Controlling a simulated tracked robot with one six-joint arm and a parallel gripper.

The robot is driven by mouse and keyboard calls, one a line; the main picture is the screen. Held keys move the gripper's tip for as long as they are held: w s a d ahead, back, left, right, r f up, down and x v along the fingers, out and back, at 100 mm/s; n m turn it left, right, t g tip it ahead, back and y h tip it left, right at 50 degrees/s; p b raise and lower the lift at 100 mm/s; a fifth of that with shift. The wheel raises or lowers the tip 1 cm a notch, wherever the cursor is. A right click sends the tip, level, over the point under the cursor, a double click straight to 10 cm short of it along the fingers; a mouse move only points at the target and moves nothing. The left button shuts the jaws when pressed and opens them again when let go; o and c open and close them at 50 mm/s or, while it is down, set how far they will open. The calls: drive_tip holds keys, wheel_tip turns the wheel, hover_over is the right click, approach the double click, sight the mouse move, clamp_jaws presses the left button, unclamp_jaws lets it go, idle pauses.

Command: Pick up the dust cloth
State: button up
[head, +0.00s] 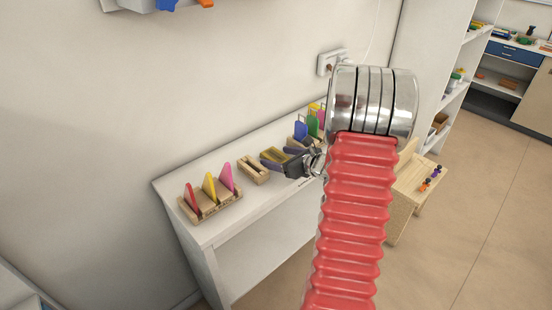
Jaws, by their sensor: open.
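I cannot make out a dust cloth for certain. My gripper (273,157) hangs over the white shelf top (235,205), its jaws pointing left, and it is open. My red arm covers the right end of the shelf.
A wooden rack (222,208) holds red, yellow and pink pieces at the shelf's left end. A small wooden rack (254,170) stands left of my gripper. Coloured pieces (301,130) stand behind it. A wooden stand (405,190) is at right; the floor (480,210) beyond is open.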

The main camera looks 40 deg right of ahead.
sight(279, 158)
drive_tip(key=shift+c, duration=0.6)
drive_tip(key=c, duration=1.1)
wheel_tip(279, 158, up, 10)
idle(0.8)
drive_tip(key=w+a+r+n+y, duration=0.1)
drive_tip(key=w+a, duration=0.2)
drive_tip(key=a, duration=0.9)
drive_tip(key=w+a+r+n+y, duration=0.1)
drive_tip(key=w+a, duration=0.3)
drive_tip(key=a, duration=0.8)
drive_tip(key=w+a+r+n+y, duration=0.1)
drive_tip(key=w+a+r, duration=0.2)
drive_tip(key=a, duration=1)
drive_tip(key=shift+w+r+g+y, duration=0.1)
drive_tip(key=shift+w+g+y, duration=0.2)
drive_tip(key=shift+g, duration=0.1)
